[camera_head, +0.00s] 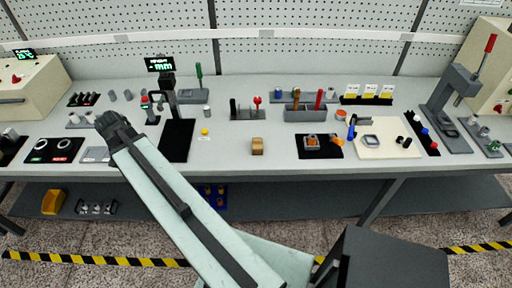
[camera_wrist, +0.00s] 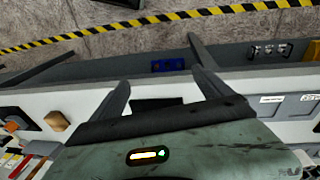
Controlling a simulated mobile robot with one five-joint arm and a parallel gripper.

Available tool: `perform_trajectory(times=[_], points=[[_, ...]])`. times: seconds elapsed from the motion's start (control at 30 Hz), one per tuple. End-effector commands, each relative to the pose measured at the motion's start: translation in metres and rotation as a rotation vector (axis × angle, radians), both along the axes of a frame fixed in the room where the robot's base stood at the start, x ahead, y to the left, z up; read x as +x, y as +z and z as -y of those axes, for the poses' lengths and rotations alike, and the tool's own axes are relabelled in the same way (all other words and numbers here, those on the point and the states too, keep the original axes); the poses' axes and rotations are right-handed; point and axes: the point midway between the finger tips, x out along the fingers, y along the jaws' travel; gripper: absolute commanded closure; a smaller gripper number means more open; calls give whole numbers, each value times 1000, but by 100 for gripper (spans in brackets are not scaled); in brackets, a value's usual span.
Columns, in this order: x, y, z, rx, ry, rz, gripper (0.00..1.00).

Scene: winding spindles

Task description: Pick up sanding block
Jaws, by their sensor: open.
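A small tan-brown block (camera_head: 257,146), which I take to be the sanding block, sits near the front edge of the grey workbench (camera_head: 228,158). It also shows at the left of the wrist view (camera_wrist: 56,121), outside the space between my fingers. My gripper (camera_head: 112,122) is over the left part of the bench, well to the left of the block. In the wrist view its two fingers (camera_wrist: 160,88) are spread apart, with nothing held between them.
Right of the block, a black mat (camera_head: 340,153) holds an orange and grey item. A grey tool holder (camera_head: 300,114) stands behind. A black pad (camera_head: 177,140) with a display stand lies to the left. The bench around the block is clear.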

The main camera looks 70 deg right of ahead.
Motion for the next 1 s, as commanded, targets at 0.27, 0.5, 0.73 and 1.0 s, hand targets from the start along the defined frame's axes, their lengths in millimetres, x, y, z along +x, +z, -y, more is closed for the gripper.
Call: perform_trajectory(times=[0.27,0.5,0.73,1.0], points=[[-187,5,235,-243,-1158,4,11],[-285,9,291,-368,-1591,10,11],[-292,0,294,-377,-1619,12,11],[-298,-16,297,-375,-1616,12,11]])
